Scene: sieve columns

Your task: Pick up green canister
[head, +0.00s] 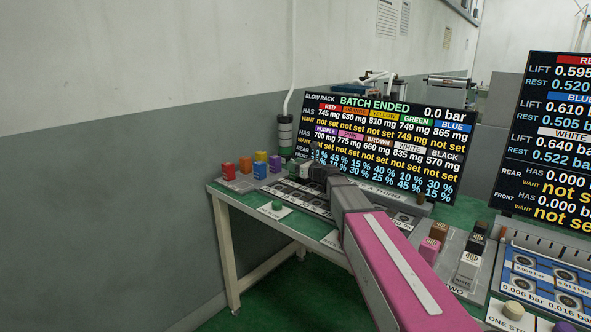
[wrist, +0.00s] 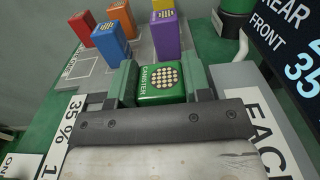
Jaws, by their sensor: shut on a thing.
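The green canister (wrist: 160,82) has a dotted top and the word CANISTER on it. In the wrist view it sits between the two green-and-dark jaws of my gripper (wrist: 164,82), which is shut on it. The jaws press on its left and right sides, and its lower part is hidden. In the head view my gripper (head: 316,166) is at the far end of my pink arm, over the rack on the green table. I cannot make out the green canister there, nor tell whether it is clear of the rack.
Red (head: 229,171), orange (head: 245,164), yellow (head: 261,156), blue (head: 260,170) and purple (head: 275,163) canisters stand on a grey tray left of my gripper. A display screen (head: 385,140) stands behind the rack. Brown, pink, black and white canisters stand at right.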

